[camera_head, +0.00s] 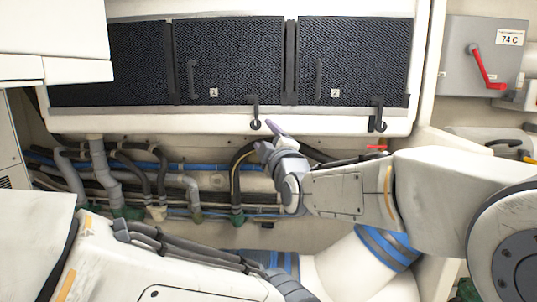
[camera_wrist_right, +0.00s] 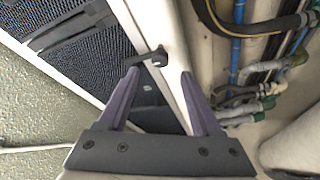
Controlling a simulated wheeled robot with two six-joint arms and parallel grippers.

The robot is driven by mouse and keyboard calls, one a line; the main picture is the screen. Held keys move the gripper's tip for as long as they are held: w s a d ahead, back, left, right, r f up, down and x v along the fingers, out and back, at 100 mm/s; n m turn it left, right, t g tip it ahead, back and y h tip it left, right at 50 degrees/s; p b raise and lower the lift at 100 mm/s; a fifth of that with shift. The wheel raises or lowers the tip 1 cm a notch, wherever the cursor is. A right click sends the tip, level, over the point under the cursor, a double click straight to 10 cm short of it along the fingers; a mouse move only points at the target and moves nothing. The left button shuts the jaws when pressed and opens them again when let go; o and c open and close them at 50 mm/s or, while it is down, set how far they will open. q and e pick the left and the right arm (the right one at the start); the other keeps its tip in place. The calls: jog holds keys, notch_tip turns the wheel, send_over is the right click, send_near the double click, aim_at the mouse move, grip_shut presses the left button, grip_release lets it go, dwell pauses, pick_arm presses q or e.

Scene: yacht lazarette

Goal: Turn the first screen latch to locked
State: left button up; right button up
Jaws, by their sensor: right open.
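The first screen latch (camera_head: 255,114) is a small dark lever on the white frame below screen 1 (camera_head: 230,60). Its round pivot is at the bottom and its handle points up over the screen's lower edge. My right gripper (camera_head: 266,136) has purple fingers and is just right of and below this latch. In the right wrist view the gripper (camera_wrist_right: 159,73) is open, with the latch (camera_wrist_right: 152,58) just beyond the fingertips, nearer the left finger. I cannot tell whether a finger touches it. My left arm crosses the bottom of the head view; its gripper is out of view.
Screen 2 (camera_head: 350,60) is to the right, with another dark latch (camera_head: 378,115) below it. Hoses and pipes (camera_head: 150,175) run below the panel. A grey box with a red lever (camera_head: 485,65) is at the upper right. A white cabinet (camera_head: 50,40) is at the left.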

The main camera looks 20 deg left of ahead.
jog(key=shift+b+v, duration=0.5)
jog(key=shift+v, duration=1.25)
jog(key=w+d+f+m+g+h, duration=0.1)
jog(key=d+f+m+g+h, duration=0.55)
jog(key=d+f, duration=1.2)
jog(key=s+d+f+m+g+h, duration=0.4)
jog(key=s+d+f+m, duration=0.65)
jog(key=d+f, duration=0.35)
jog(key=s+d+f+m+g, duration=0.3)
jog(key=s+d+f, duration=0.15)
jog(key=s, duration=0.55)
jog(key=s+a+r+n+g, duration=0.1)
jog(key=s+a+r+n, duration=0.1)
jog(key=s+a, duration=0.4)
jog(key=s+a+r+n+g, duration=0.2)
jog(key=s+a+r+n, duration=0.1)
jog(key=s+a, duration=0.4)
jog(key=shift+s+a+n, duration=0.15)
jog(key=shift+a+n, duration=0.6)
jog(key=shift+n, duration=0.15)
